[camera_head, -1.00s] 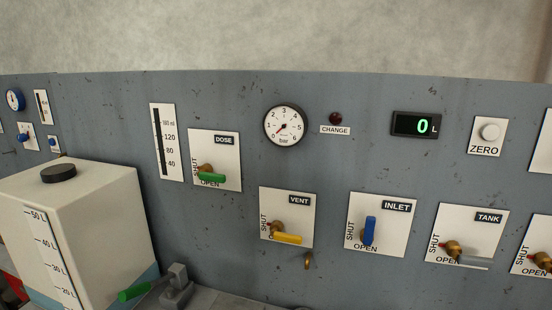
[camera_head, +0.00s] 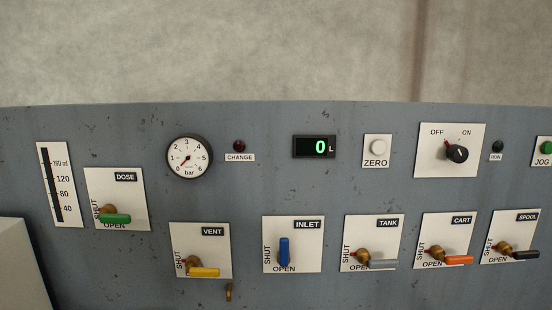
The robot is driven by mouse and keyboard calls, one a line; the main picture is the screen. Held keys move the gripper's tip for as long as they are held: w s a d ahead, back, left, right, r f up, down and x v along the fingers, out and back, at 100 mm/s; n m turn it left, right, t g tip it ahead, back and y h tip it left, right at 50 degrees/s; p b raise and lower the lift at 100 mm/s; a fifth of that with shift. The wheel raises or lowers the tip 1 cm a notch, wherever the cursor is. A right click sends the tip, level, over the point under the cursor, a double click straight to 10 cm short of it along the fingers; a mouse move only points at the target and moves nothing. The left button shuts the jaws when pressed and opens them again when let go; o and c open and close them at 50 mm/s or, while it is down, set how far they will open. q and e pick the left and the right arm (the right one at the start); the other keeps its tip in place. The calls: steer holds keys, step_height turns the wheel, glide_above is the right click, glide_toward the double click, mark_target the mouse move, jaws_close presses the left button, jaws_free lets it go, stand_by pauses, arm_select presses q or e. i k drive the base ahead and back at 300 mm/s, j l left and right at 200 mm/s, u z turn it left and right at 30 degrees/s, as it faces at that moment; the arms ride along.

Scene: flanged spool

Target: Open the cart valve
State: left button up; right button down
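The cart valve is on a white plate labelled CART (camera_head: 461,220) at the right of the panel in the head view. Its orange lever (camera_head: 459,260) points right, roughly level, from a brass body (camera_head: 435,254). SHUT is written upright at the plate's left and OPEN along its bottom, partly covered by the valve. Neither of my grippers shows in this view.
Neighbouring valves are the grey-levered TANK (camera_head: 383,264) at left and black-levered SPOOL (camera_head: 526,255) at right. INLET's blue lever (camera_head: 285,251) stands upright. Above are an OFF/ON knob (camera_head: 457,154), ZERO button (camera_head: 378,148) and display (camera_head: 314,147) reading 0 L.

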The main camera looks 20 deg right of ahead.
mark_target(436, 252)
steer(key=z, duration=1.65)
